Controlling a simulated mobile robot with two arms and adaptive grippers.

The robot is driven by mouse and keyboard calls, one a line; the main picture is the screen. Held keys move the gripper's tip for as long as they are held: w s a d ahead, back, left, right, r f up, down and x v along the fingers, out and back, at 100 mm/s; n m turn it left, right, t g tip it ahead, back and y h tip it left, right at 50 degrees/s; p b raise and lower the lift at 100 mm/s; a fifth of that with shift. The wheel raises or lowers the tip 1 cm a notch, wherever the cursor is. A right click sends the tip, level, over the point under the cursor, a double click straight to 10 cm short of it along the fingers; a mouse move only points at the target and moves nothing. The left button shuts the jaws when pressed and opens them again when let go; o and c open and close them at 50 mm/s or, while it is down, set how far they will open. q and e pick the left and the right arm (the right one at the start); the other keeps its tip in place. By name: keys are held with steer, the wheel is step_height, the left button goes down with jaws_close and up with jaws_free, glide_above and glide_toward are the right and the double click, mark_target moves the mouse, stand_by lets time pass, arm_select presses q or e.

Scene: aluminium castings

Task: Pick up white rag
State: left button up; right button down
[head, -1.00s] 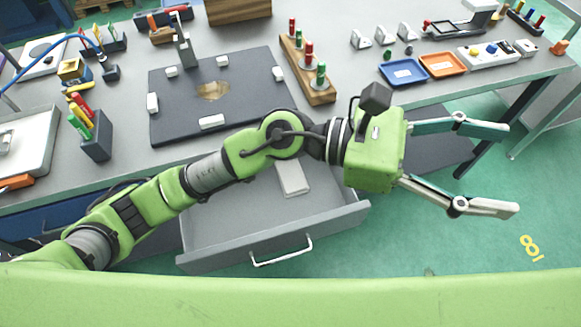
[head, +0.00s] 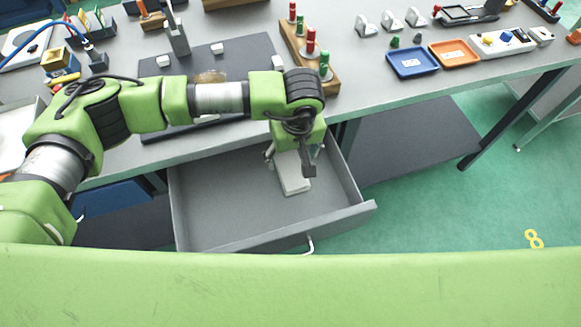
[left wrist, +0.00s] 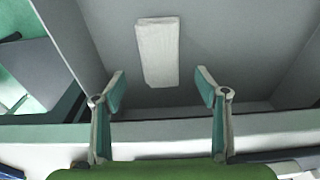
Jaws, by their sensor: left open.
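The white rag (head: 293,182) is a folded, flat rectangle lying on the floor of the open grey drawer (head: 215,215). The left wrist view shows the whole rag (left wrist: 158,52), just beyond the fingers and centred between them. My left gripper (head: 294,160) points down over the drawer by the rag's rear end, which it partly hides in the head view. In the left wrist view the left gripper (left wrist: 160,88) is open, with nothing between its two fingers. My right gripper is not seen.
The table's front edge and the drawer's walls lie close around my left gripper. On the table are a dark plate (head: 250,50), a wooden block with coloured pegs (head: 312,60), a blue tray (head: 412,62) and an orange tray (head: 455,53). The drawer's left part is empty.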

mark_target(291, 168)
arm_select(q)
steer(key=shift+w+f, duration=0.1)
steer(key=shift+f, duration=0.8)
steer(key=shift+w+a+f+p, duration=0.15)
steer(key=shift+f+p, duration=0.15)
steer(key=shift+f, duration=0.6)
steer(key=shift+w+f+p, duration=0.15)
steer(key=shift+f+p, duration=0.1)
steer(key=shift+f, duration=0.6)
steer(key=shift+w+a+f+p, duration=0.15)
steer(key=shift+f+p, duration=0.15)
steer(key=shift+f, duration=0.6)
steer(key=c, duration=1.1)
